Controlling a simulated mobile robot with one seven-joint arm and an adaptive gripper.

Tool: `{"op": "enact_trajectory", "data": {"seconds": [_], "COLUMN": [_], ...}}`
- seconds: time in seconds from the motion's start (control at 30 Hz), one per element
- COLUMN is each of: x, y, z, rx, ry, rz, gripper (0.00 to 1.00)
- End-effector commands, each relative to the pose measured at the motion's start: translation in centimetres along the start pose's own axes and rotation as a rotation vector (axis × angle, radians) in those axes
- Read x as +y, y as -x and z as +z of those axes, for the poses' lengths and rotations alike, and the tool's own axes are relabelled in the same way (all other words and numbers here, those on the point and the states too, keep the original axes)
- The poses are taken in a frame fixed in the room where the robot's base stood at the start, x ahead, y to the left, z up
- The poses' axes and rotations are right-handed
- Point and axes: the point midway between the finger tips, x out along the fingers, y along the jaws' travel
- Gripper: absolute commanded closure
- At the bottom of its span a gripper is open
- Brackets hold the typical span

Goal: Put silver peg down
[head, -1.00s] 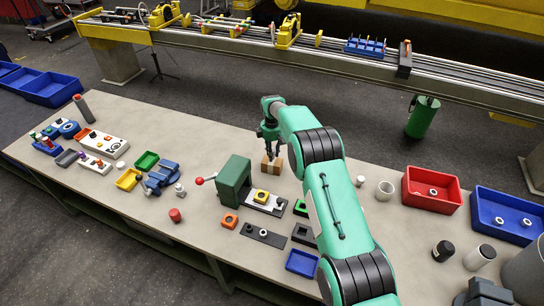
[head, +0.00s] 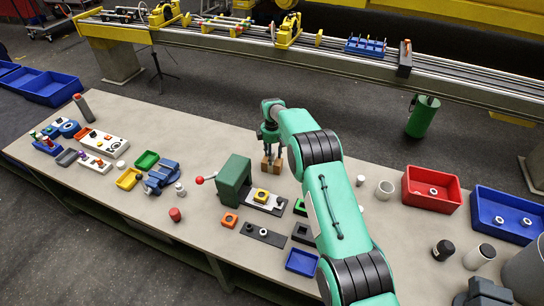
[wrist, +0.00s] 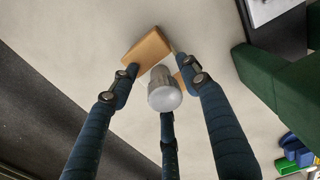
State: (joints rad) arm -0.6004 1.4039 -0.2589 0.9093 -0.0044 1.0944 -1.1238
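The silver peg (wrist: 164,92) shows in the wrist view as a rounded, pale metallic end between my fingers. A tan wooden block (wrist: 145,52) is just beyond it, partly hidden by the peg and fingers. The peg looks set at or in the block, but how deep I cannot tell. My gripper (wrist: 160,78) has its dark blue fingers spread around the peg, with a visible gap on the left side. In the head view my gripper (head: 270,150) points down over the wooden block (head: 272,168); the peg is not clearly visible there.
A green press-like fixture (head: 235,180) with a red-knobbed lever stands close at the left of the block. A red bin (head: 432,208) and a blue bin (head: 506,235) stand at the right. The table (head: 215,135) is clear behind and left of the block.

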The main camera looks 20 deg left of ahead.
Motion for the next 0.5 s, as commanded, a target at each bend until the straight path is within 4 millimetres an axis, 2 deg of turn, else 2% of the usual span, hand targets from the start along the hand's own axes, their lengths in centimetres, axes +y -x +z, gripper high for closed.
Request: {"op": "enact_trajectory", "data": {"seconds": [0.27,0.5], "x": [0.0,0.0], "y": [0.4,2.3], "z": [0.0,0.0], "rx": [0.000,0.000], "ry": [0.000,0.000], "rz": [0.000,0.001], "gripper": [0.54,0.54]}}
